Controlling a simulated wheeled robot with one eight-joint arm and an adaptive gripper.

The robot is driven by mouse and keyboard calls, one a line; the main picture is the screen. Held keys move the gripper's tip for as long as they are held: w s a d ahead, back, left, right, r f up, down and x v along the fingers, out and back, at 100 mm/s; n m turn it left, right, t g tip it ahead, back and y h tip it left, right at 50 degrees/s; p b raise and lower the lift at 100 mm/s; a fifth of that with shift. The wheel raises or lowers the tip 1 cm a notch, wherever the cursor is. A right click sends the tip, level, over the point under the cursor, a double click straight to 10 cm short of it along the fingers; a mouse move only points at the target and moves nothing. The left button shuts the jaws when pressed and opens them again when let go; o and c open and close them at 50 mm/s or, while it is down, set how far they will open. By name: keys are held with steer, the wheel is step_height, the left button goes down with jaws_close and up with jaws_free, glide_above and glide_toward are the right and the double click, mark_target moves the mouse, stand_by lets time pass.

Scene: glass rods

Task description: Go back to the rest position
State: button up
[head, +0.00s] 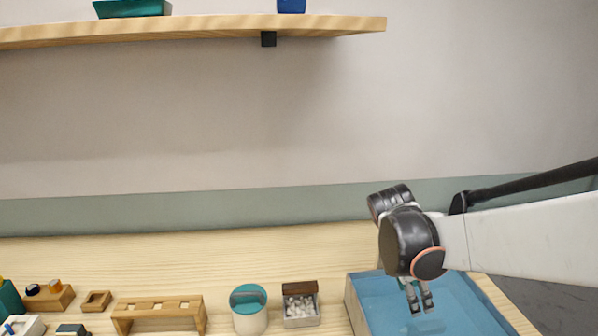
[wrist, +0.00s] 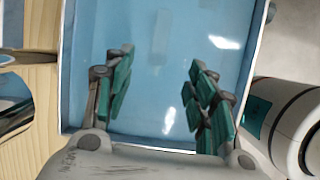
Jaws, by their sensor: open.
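My gripper (head: 420,308) hangs from my arm at the right of the head view, over a blue tray (head: 380,310) at the right end of the wooden table. In the wrist view my gripper (wrist: 160,88) shows two fingers with green pads set wide apart. Nothing sits between them. Below them is the blue floor of the tray (wrist: 150,40), with pale reflections. A faint pale strip lies on the tray floor in the wrist view; I cannot tell whether it is a rod or a reflection.
Left of the tray stand a small box of white pieces (head: 300,310), a white and teal container (head: 249,310), and a wooden rack with holes (head: 160,308). Small wooden blocks (head: 50,296) are at the far left. A wooden shelf (head: 200,30) juts from the wall above.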

steer(key=s+a+r+m+t+y, duration=0.2)
steer(key=s+a+r+m+t, duration=0.1)
steer(key=s+m, duration=0.3)
steer(key=s+a+r+m+t+y, duration=0.2)
steer(key=s+a+m, duration=0.4)
steer(key=m, duration=0.5)
steer(key=shift+s+a+r+m+t, duration=0.15)
steer(key=shift+s+r+m+t, duration=0.2)
steer(key=shift+t, duration=0.55)
steer(key=shift+w, duration=0.1)
